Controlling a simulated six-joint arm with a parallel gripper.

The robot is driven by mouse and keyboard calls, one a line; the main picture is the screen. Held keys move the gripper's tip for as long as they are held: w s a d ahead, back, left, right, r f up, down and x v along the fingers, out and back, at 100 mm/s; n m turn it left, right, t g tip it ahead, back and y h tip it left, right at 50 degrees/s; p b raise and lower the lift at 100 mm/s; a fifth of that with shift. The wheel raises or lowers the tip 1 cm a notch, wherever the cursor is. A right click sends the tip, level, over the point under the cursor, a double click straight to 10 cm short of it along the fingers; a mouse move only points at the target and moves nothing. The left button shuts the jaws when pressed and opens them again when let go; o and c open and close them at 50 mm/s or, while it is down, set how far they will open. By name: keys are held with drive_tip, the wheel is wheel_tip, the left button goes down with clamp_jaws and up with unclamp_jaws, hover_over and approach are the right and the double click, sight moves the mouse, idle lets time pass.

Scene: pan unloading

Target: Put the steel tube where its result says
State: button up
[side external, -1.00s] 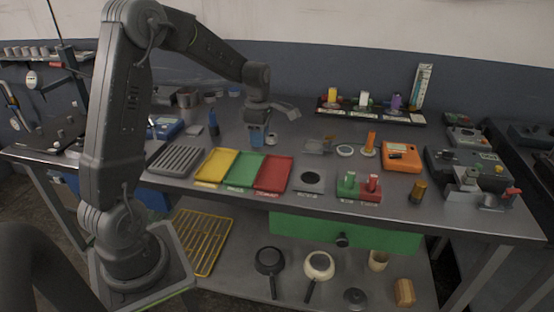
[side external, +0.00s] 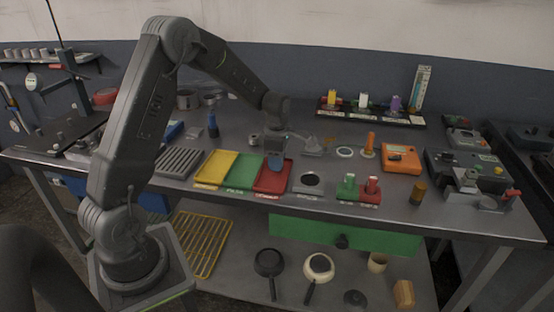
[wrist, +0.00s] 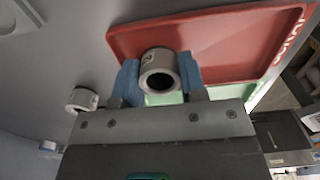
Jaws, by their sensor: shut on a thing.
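My gripper (wrist: 159,78) has blue fingers shut on the steel tube (wrist: 151,57), a short grey hollow cylinder whose open end faces the wrist camera. In the side view, my gripper (side external: 275,161) is over the back part of the red tray (side external: 264,188); its fingers hide the tube. The red tray also fills the upper part of the wrist view (wrist: 235,45). The green tray (side external: 236,179) and the yellow tray (side external: 213,168) lie side by side to its left. A strip of green (wrist: 168,98) shows below the tube in the wrist view.
Another short grey tube (wrist: 82,99) stands on the bench beside the trays. A grey ribbed rack (side external: 180,161) is left of the yellow tray. A grey plate with a dark round (side external: 309,181) and a green-and-red block (side external: 359,190) are to the right.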

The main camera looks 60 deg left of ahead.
drive_tip(key=shift+f, duration=0.15)
drive_tip(key=o, duration=0.7)
wheel_tip(320, 180, up, 12)
drive_tip(key=s+d+r+m+t, duration=0.2)
drive_tip(key=s+d+r+m, duration=0.35)
drive_tip(key=d+m, duration=0.25)
drive_tip(key=s+d+m+t, duration=0.1)
drive_tip(key=s+d+m, duration=0.2)
drive_tip(key=s+m, duration=0.2)
drive_tip(key=s+d+r+m+t, duration=0.1)
drive_tip(key=s+d+m, duration=0.3)
drive_tip(key=s+m, duration=0.2)
drive_tip(key=s+d+m+t, duration=0.1)
drive_tip(key=s+d+m, duration=0.3)
drive_tip(key=m, duration=0.4)
drive_tip(key=shift+s+r+t, duration=0.3)
drive_tip(key=shift+s+r, duration=0.05)
drive_tip(key=shift+s, duration=0.5)
